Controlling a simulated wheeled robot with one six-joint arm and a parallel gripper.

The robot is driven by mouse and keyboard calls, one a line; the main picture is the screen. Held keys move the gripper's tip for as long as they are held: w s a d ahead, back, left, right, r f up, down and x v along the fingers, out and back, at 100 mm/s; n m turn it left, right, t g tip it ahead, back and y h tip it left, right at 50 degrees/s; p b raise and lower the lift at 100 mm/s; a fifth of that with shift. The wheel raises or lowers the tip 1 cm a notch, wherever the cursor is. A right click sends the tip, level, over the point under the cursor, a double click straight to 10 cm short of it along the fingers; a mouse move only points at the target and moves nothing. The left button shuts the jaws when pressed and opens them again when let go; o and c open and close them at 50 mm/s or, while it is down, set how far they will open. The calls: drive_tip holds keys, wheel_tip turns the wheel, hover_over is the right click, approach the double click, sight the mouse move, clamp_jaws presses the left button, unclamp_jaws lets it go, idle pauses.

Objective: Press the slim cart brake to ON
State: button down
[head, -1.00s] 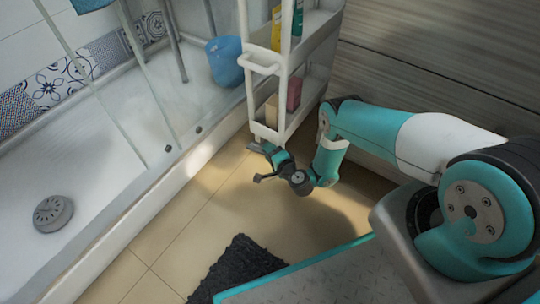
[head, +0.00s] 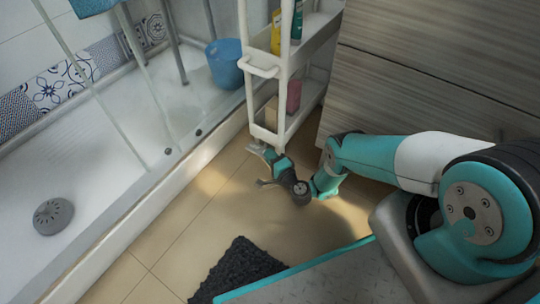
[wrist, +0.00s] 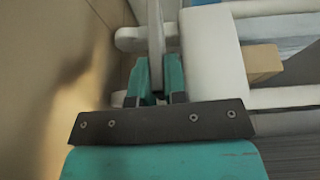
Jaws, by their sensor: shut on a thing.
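The slim white cart (head: 284,85) stands upright beside the drawers, with its lower front end toward me. My gripper (head: 266,153) is low at the cart's front foot. In the wrist view my gripper (wrist: 158,78) has its teal fingers close together on both sides of a thin pale lever (wrist: 156,30), which looks like the cart brake. White cart parts (wrist: 215,60) lie right beside the fingers on the right. The brake's ON or OFF marking cannot be read, and the fingers hide part of the lever.
A shower tray (head: 100,190) with a raised edge runs along the left, and a blue bucket (head: 224,62) stands there. Wood-grain drawers (head: 430,70) stand close on the right. A dark mat (head: 240,268) lies on the tiled floor, which is otherwise clear in front of the cart.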

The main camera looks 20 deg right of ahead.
drive_tip(key=shift+f+t+y+b, duration=0.3)
drive_tip(key=shift+f+t+b, duration=0.15)
drive_tip(key=shift+t+b, duration=0.1)
drive_tip(key=shift+m+t, duration=0.35)
drive_tip(key=shift+m, duration=0.05)
drive_tip(key=shift+r, duration=0.1)
drive_tip(key=c, duration=1.2)
unclamp_jaws()
drive_tip(key=shift+o, duration=0.2)
drive_tip(key=shift+s, duration=0.1)
drive_tip(key=p+v, duration=0.3)
drive_tip(key=v, duration=0.4)
drive_tip(key=shift+s+d, duration=0.1)
drive_tip(key=shift+s, duration=0.1)
